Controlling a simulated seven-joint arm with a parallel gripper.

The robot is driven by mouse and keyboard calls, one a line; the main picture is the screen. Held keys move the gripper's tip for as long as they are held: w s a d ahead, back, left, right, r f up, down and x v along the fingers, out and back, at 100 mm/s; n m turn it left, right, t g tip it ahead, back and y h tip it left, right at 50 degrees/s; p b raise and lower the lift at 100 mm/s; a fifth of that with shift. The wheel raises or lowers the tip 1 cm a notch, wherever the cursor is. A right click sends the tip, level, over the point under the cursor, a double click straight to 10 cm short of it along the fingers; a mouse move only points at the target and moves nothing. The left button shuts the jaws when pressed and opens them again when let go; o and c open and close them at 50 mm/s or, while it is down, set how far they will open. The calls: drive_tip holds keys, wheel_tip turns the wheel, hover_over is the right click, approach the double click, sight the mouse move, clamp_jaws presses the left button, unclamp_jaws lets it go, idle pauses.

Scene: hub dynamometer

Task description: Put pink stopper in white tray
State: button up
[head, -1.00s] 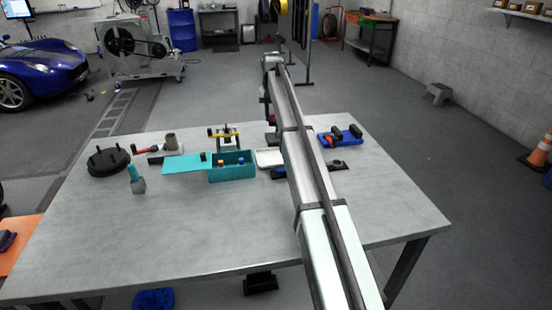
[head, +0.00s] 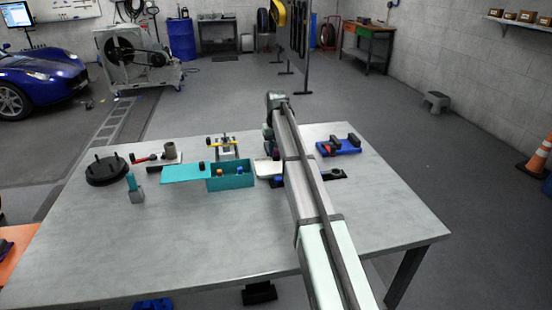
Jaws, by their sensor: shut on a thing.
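The white tray (head: 264,168) lies on the table just right of the teal box, its right side partly hidden by my arm. My gripper (head: 273,152) hangs at the far end of my arm, above and just behind the tray's right side. A small dark pinkish thing (head: 275,154) shows at its fingertips; it looks like the pink stopper, held clear of the tray. My arm hides much of the fingers and the stopper's outline.
The teal box (head: 231,183) with its flat lid (head: 184,173) stands left of the tray. A yellow-topped stand (head: 222,142) is behind it. A blue holder (head: 338,146) is right of my arm. The table's front (head: 200,250) is clear.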

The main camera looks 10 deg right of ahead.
sight(276, 156)
drive_tip(key=shift+f, duration=1.7)
drive_tip(key=shift+f, duration=0.1)
drive_tip(key=o, duration=1)
wheel_tip(276, 156, up, 12)
drive_tip(key=shift+r, duration=0.1)
